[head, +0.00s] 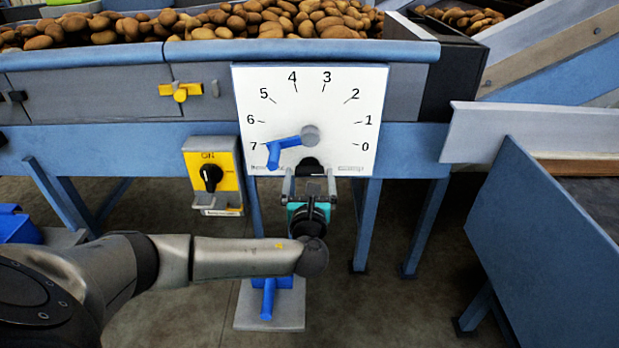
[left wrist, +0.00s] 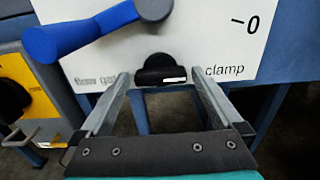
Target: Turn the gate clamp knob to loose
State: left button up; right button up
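The gate clamp knob (head: 311,165) is black and sits at the bottom edge of the white dial plate (head: 350,95). In the left wrist view the knob (left wrist: 153,65) shows a white mark at its lower right. The word "clamp" is printed to its right; the print to its left is blurred. My left gripper (head: 311,178) is below and in front of the knob. It is open, with one finger on each side of the knob in the wrist view (left wrist: 160,77). The fingers look apart from the knob. My right gripper is not in view.
A blue lever (head: 275,150) on the dial points near 7, just above and left of the knob. A yellow switch box (head: 226,155) marked ON hangs to the left. A blue-handled pedestal (head: 268,315) stands below. Potatoes (head: 210,25) lie on the grader above.

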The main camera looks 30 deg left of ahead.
pick_arm(q)
jog(key=c, duration=1.1)
